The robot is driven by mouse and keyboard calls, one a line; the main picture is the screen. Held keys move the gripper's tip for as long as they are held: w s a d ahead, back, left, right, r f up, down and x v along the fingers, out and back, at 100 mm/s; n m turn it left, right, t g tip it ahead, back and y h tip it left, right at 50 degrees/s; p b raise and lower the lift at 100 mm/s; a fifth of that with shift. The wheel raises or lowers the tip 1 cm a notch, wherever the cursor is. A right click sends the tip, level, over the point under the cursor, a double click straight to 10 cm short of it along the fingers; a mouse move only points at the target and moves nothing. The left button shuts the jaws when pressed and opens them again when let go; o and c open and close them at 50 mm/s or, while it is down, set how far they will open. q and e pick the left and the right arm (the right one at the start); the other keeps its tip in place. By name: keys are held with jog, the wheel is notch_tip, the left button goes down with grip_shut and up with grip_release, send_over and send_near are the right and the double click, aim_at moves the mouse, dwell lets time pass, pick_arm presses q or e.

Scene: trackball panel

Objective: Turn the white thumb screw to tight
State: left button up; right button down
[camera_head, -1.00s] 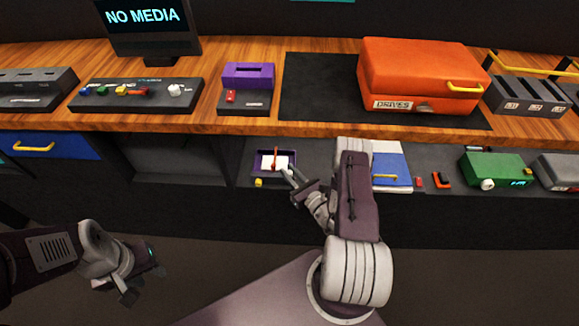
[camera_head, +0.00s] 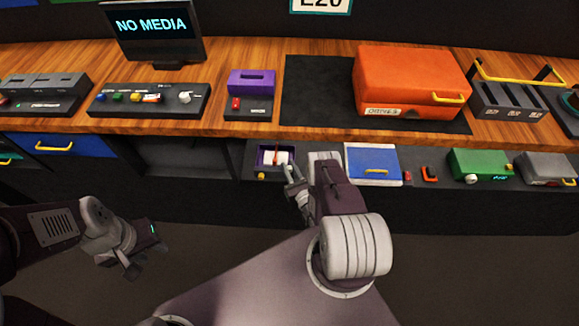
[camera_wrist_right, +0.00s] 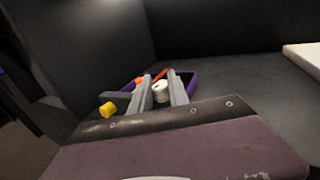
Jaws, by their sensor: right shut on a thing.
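The purple open-topped box (camera_head: 262,164) stands on the lower shelf, with a white part and a red-orange piece inside. In the right wrist view, the white thumb screw (camera_wrist_right: 160,92) shows as a small white cylinder between my fingers, partly hidden by them. My right gripper (camera_head: 291,172) reaches into the box's right side; in its wrist view (camera_wrist_right: 161,91) it is shut on the screw. The screw's turn angle cannot be read. My left gripper (camera_head: 146,256) hangs empty with fingers apart, low at the left, away from the shelf.
A yellow knob (camera_wrist_right: 108,109) sits just outside the box, near my right fingers. A blue case (camera_head: 372,160) and a green box (camera_head: 480,164) stand to the right on the shelf. The wooden counter (camera_head: 225,128) overhangs the shelf. The floor space in front is clear.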

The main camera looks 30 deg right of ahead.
jog(key=c, duration=1.3)
grip_release()
jog(key=shift+o, duration=0.2)
jog(key=shift+s, duration=0.3)
jog(key=s+p, duration=0.4)
jog(key=s, duration=0.4)
jog(key=shift+s+a, duration=0.2)
jog(key=shift+a, duration=0.2)
